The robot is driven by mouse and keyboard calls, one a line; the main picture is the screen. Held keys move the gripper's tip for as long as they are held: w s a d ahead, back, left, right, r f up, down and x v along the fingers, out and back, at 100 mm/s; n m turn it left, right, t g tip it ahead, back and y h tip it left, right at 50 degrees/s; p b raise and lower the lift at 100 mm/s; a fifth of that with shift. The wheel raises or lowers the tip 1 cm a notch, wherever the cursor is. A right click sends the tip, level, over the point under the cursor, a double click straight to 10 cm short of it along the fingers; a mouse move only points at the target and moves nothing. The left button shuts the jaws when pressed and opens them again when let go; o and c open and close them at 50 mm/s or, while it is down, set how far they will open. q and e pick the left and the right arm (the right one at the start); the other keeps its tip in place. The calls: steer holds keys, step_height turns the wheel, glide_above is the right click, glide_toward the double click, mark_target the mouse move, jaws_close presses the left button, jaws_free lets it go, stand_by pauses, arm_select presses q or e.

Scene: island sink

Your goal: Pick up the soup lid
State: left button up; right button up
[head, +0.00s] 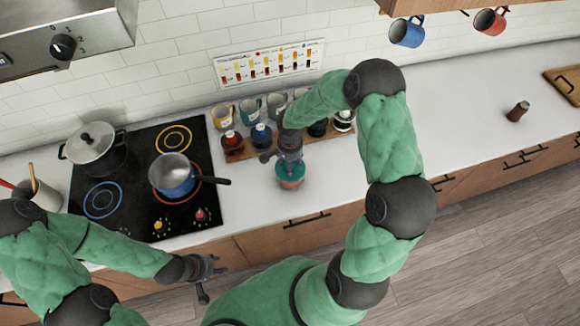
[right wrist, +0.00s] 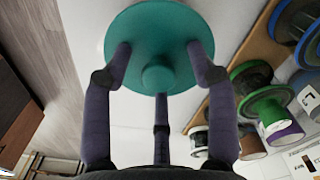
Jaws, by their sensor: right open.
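A round teal lid with a central knob (right wrist: 150,30) fills the top of the right wrist view. In the head view the teal lid (head: 290,170) sits on a small container with a reddish lower part (head: 290,184) on the counter. My right gripper (right wrist: 160,72) is open, its three fingers spread around the knob. Whether the fingertips touch the lid cannot be told. The right gripper also shows above the lid in the head view (head: 289,163). My left gripper (head: 208,277) is open and empty, low in front of the counter's edge.
A wooden rack (head: 240,153) with several mugs and lidded jars stands behind the lid. Left of it is a black cooktop (head: 135,205) with a lidded pot (head: 95,148) and a blue saucepan (head: 172,178). The counter to the right (head: 455,125) is mostly clear.

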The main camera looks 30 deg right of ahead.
steer(key=c, duration=1.1)
steer(key=shift+o, duration=0.2)
